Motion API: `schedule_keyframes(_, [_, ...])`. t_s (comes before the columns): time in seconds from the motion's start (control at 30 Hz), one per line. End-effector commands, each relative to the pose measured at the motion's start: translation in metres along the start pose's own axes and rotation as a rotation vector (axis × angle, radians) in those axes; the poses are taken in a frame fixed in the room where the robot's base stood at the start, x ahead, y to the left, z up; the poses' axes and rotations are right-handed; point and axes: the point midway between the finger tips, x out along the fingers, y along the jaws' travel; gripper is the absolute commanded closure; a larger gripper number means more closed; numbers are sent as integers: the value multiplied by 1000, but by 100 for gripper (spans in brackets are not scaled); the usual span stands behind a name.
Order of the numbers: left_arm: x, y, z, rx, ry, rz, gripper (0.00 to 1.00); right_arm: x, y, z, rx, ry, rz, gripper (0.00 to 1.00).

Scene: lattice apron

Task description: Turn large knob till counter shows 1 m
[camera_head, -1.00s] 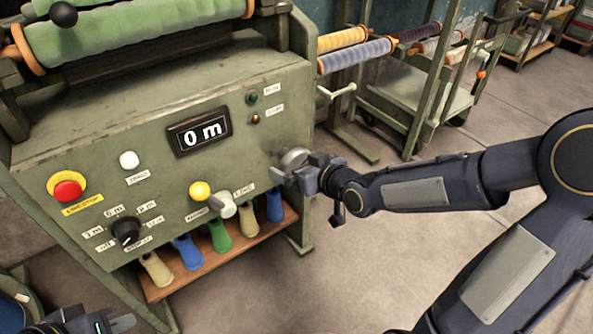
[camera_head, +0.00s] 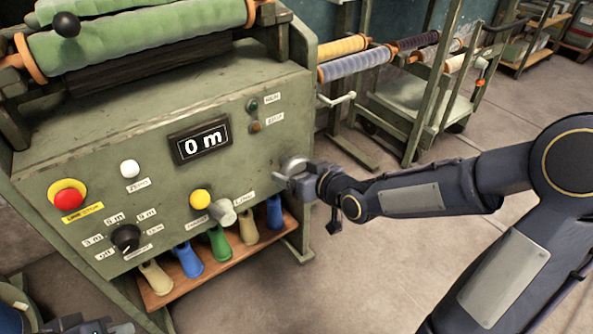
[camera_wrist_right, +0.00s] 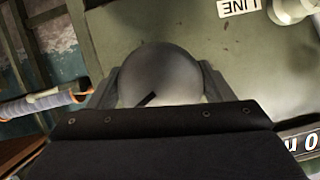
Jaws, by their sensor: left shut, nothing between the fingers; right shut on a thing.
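The large grey knob (camera_head: 293,165) is on the right side of the green machine's front panel. My right gripper (camera_head: 292,178) is shut on it, with a finger on each side. In the right wrist view the knob (camera_wrist_right: 160,75) is a round grey dome with a dark pointer mark, between the fingers (camera_wrist_right: 160,85). The counter (camera_head: 201,141) on the panel reads 0 m; part of it shows in the right wrist view (camera_wrist_right: 303,145). My left gripper (camera_head: 122,328) is at the bottom left edge, mostly cut off, shut and empty, away from the panel.
The panel also carries a red stop button (camera_head: 68,195), a white button (camera_head: 130,168), a black selector (camera_head: 126,238), a yellow button (camera_head: 200,199) and a light grey knob (camera_head: 223,211). Open floor lies to the right.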

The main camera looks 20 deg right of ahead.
Motion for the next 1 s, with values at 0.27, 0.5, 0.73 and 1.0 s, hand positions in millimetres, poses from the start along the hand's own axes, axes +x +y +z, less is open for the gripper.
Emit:
schedule_keyframes(0.27, [-28,13,-14,0,0,0,100,-3,0,-4,149,-5,-59,49])
schedule_keyframes(0.5, [-58,27,-29,0,0,0,100,-3,-1,-6,355,-4,-142,49])
schedule_keyframes(0.73, [-83,38,-42,0,0,0,100,-3,-1,-5,557,-2,-226,49])
schedule_keyframes(1.0, [-102,47,-51,0,0,0,100,-2,-1,-3,791,1,-323,49])
